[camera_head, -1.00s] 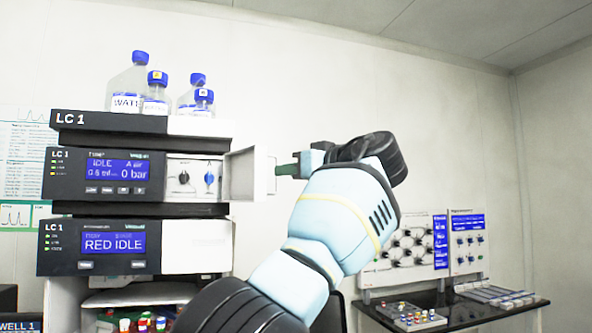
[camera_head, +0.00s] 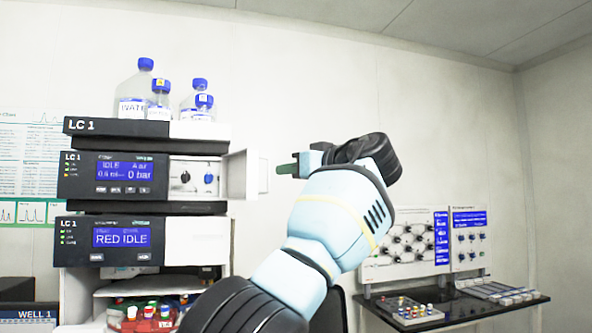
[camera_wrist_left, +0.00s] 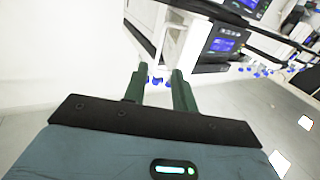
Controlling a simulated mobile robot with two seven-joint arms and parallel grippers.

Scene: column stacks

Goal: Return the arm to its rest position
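My left arm (camera_head: 335,225) is pale blue with dark joints. It rises from the bottom centre of the head view and bends left at the top. My left gripper (camera_head: 285,169) points left, beside the open white door (camera_head: 241,174) of the LC 1 stack; I cannot tell the exact gap between them. In the left wrist view, its two dark green fingers (camera_wrist_left: 157,76) stand apart with nothing between them, so it is open and empty. My right gripper is in neither view.
The LC 1 stack (camera_head: 110,228) stands at left with bottles (camera_head: 133,93) on top and coloured-cap vials (camera_head: 150,312) below. A dark shelf (camera_head: 465,312) at right carries a vial tray (camera_head: 408,312) and panels. The wall (camera_head: 330,80) between is bare.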

